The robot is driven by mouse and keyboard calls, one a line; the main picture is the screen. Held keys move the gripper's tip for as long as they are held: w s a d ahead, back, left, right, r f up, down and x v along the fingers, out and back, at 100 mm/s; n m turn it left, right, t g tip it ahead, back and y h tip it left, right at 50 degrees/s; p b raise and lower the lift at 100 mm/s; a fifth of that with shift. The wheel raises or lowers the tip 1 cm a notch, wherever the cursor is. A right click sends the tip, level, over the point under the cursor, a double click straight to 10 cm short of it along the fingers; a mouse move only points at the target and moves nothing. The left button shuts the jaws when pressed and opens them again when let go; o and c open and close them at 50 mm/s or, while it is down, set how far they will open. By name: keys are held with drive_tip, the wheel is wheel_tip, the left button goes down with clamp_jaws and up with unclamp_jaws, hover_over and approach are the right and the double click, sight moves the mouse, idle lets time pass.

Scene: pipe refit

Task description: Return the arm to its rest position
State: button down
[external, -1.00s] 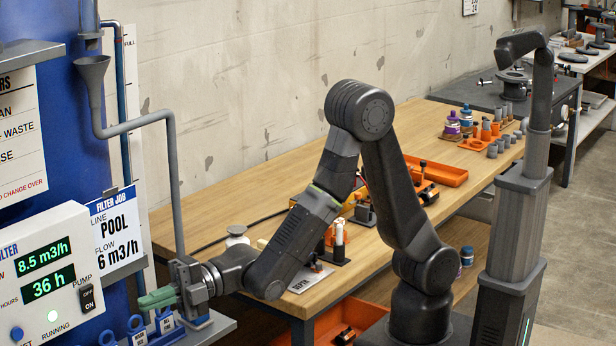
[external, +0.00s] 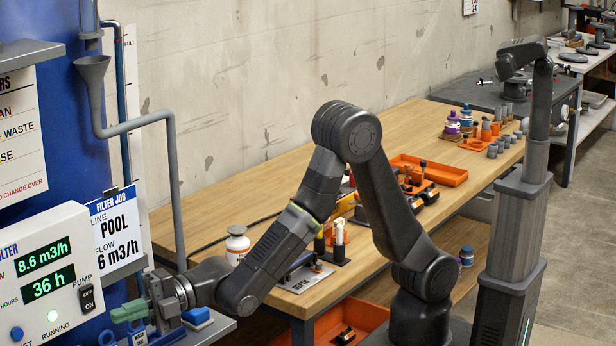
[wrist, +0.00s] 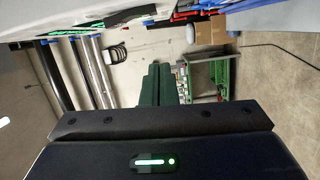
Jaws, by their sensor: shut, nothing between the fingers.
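My gripper (external: 129,311) is at the lower left of the external view, in front of the filter panel (external: 45,270). Its green fingers point left and are together, with nothing held. In the wrist view the shut green fingers (wrist: 157,85) show beyond the dark gripper body. My arm reaches left from its base over the front of the wooden bench, with its elbow high.
The panel reads 8.6 m3/h, with a pump switch (external: 87,298) close to my gripper. A blue block (external: 197,317) lies on the shelf below my wrist. The bench (external: 400,130) holds bottles, fittings and an orange tray (external: 440,172). A grey pipe (external: 173,190) rises behind my gripper.

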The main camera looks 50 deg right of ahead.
drive_tip(key=p+v, duration=0.2)
drive_tip(key=v, duration=0.7)
drive_tip(key=w+d+f+m+t+h+p, duration=0.1)
drive_tip(key=w+d+m+h+p, duration=0.25)
drive_tip(key=d, duration=0.85)
drive_tip(key=w+d+f+m+t+h, duration=0.1)
drive_tip(key=w+d+m+h, duration=0.1)
drive_tip(key=w+d+h, duration=0.65)
drive_tip(key=d+f+m+h, duration=0.1)
drive_tip(key=d+m, duration=0.3)
drive_tip(key=d, duration=0.6)
drive_tip(key=s+d+f+m+h, duration=0.1)
drive_tip(key=d+m, duration=0.3)
drive_tip(key=d, duration=0.6)
drive_tip(key=shift+s+d+f+g+h+p, duration=0.3)
drive_tip(key=shift+d+h, duration=0.1)
drive_tip(key=shift+h, duration=0.2)
